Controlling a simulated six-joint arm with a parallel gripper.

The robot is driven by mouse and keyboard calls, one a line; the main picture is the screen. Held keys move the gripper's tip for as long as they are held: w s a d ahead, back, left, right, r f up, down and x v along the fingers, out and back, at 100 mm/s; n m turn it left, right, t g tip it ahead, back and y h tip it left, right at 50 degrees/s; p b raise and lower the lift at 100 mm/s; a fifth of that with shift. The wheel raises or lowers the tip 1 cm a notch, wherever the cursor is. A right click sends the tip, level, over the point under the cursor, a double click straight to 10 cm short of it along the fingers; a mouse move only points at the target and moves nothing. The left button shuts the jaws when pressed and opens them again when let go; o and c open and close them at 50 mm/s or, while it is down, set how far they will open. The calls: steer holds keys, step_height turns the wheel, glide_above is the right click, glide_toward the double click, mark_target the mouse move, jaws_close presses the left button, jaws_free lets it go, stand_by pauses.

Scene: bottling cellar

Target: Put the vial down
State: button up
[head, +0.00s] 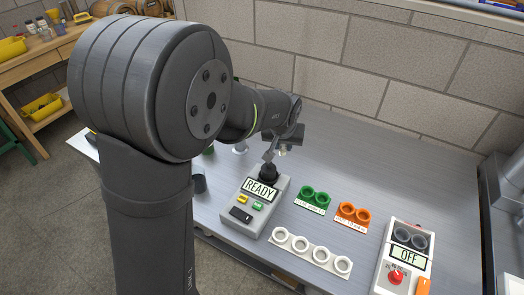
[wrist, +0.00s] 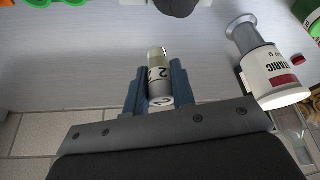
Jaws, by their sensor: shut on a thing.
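My gripper (wrist: 158,88) is shut on a vial (wrist: 159,62), which is clear with pale contents and a white label marked 2. In the head view my gripper (head: 284,143) is above the table, behind the grey READY device (head: 263,222) with its black cup on top. The vial is barely visible there as a small pale spot. A green two-hole holder (head: 313,198), an orange two-hole holder (head: 353,214) and a white holder (head: 311,254) with several holes stand on the table. All their holes look empty.
A white device (head: 388,278) with an OFF display, red knob and two dark wells stands at the right. The table's back right (head: 410,165) is clear.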

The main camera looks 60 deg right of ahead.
steer(key=w+f, duration=0.2)
steer(key=w, duration=0.1)
steer(key=w+d+f, duration=0.1)
steer(key=w+f, duration=0.1)
steer(key=w, duration=0.2)
steer(key=w+d+f, duration=0.1)
steer(key=w+f, duration=0.1)
steer(key=w, duration=0.1)
steer(key=shift+w+d+f, duration=0.2)
steer(key=shift+w+f, duration=0.25)
steer(key=shift+f, duration=1.9)
steer(key=shift+f, duration=0.15)
steer(key=o, duration=1)
